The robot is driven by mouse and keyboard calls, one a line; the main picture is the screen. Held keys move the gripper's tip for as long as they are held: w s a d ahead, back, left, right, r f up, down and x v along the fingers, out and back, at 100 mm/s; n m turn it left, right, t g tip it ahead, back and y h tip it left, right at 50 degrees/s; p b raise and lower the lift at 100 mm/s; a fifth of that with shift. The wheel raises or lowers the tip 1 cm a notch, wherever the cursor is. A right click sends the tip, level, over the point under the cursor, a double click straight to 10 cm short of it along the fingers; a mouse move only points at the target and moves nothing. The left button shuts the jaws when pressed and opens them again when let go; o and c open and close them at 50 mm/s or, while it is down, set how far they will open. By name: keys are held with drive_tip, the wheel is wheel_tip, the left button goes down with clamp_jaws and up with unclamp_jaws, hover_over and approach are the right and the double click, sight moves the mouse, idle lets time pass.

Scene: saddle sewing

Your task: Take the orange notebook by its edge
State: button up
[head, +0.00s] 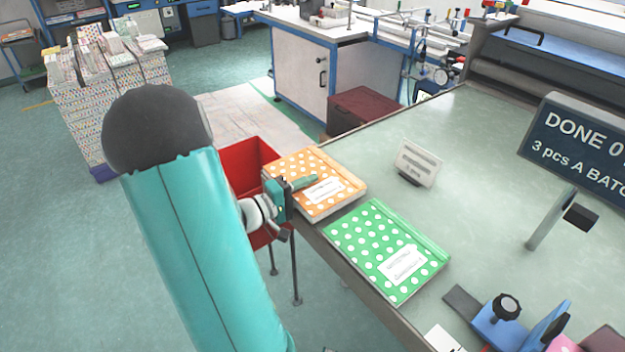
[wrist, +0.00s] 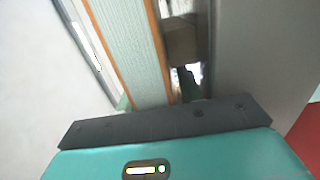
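The orange notebook (head: 335,178) with white dots and a white label lies flat at the table's left edge, its left side sticking out over the edge. My gripper (head: 300,183) is at that side, with one finger showing above the cover; the lower finger is hidden. In the wrist view, the notebook's pale page block (wrist: 128,45) between orange cover edges stands between the two green fingertips (wrist: 156,95). The fingers look open around it, with narrow gaps; contact is hard to make out.
A green dotted notebook (head: 365,245) lies just in front, close to the orange one. A small white sign (head: 418,162) stands behind on the table (head: 480,205). A red bin (head: 245,165) is below the table's left edge. A blue fixture (head: 510,325) is at front right.

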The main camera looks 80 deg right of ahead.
drive_tip(key=shift+c, duration=0.3)
clamp_jaws()
